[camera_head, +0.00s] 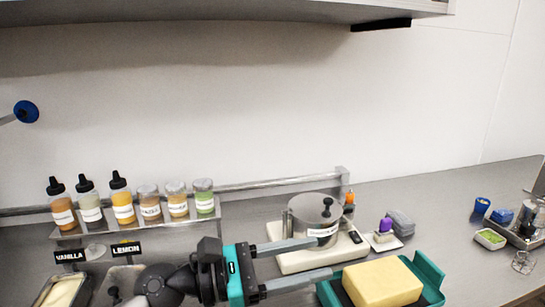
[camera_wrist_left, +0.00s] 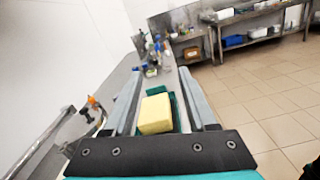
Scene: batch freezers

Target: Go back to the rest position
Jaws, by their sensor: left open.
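My left gripper (camera_head: 309,264) reaches in from the bottom of the head view, its two long grey fingers spread apart and pointing right. Nothing is between the fingertips. A yellow block (camera_head: 382,284) sits on a green tray (camera_head: 430,272) just right of the lower finger. In the left wrist view the block (camera_wrist_left: 155,114) shows between the open fingers, beyond the gripper (camera_wrist_left: 165,88); I cannot tell the exact gap. My right gripper is not in view.
A lidded steel pot (camera_head: 305,213) stands on a white scale (camera_head: 290,262) close behind the fingers. Several bottles and jars (camera_head: 122,205) line a rack at the left. A metal tray (camera_head: 528,238) with small items is at the far right. The counter (camera_head: 462,255) between is mostly clear.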

